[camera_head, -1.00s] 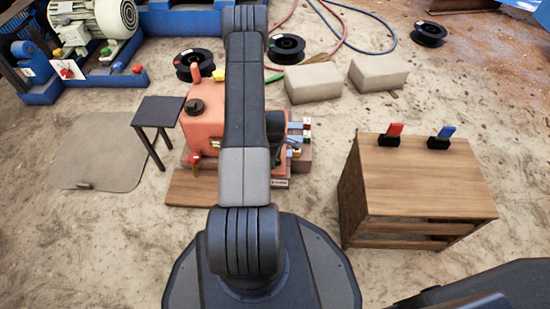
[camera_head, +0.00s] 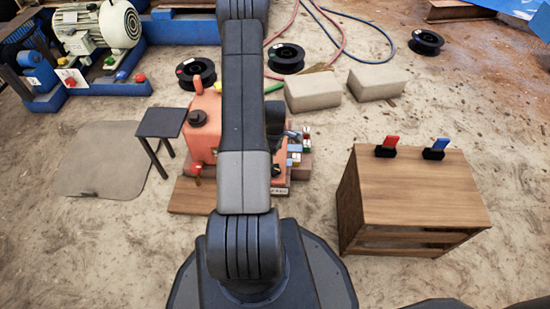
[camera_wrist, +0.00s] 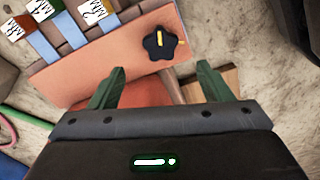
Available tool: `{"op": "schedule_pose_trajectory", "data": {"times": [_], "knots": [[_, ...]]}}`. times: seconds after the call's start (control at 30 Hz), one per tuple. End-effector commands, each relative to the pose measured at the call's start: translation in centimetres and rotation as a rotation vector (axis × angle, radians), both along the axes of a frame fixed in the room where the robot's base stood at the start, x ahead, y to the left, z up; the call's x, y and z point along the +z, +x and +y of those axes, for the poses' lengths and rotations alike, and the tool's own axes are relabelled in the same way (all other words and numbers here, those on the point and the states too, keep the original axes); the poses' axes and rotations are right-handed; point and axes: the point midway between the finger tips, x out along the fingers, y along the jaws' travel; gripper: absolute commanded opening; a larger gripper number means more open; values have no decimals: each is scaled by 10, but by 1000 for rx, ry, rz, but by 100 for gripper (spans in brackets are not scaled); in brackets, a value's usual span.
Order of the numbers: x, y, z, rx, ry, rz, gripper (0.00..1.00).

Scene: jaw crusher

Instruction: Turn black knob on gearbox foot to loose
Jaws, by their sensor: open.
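In the wrist view a black star-shaped knob (camera_wrist: 160,44) with a yellow pointer mark sits on a salmon-coloured foot plate (camera_wrist: 95,62). My gripper (camera_wrist: 158,68) is open, with its two green fingers apart and nothing between them. The knob lies just beyond the fingertips, roughly centred between them, and no contact is visible. In the head view the orange gearbox (camera_head: 205,142) stands on a wooden board, partly hidden behind my arm. I cannot make out the star knob in the head view.
Labelled coloured strips (camera_wrist: 68,28) lie beside the foot plate. In the head view a small dark table (camera_head: 162,122) stands left of the gearbox and a wooden cabinet (camera_head: 420,190) with red and blue handles stands right. Stone blocks (camera_head: 312,92) and cable spools (camera_head: 286,58) lie behind.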

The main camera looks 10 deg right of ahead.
Motion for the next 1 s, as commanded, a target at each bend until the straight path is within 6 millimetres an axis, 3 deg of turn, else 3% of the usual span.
{"op": "schedule_pose_trajectory", "data": {"times": [0.03, 0.2, 0.6, 0.77, 1.0], "knots": [[13, 0, 0, 0, -1, -1, 72], [32, 0, 0, 0, 0, 0, 72], [38, 0, 0, 0, 0, 0, 72], [31, -1, 0, 0, 0, 1, 72], [-8, -1, 0, 0, 1, 4, 72]]}}
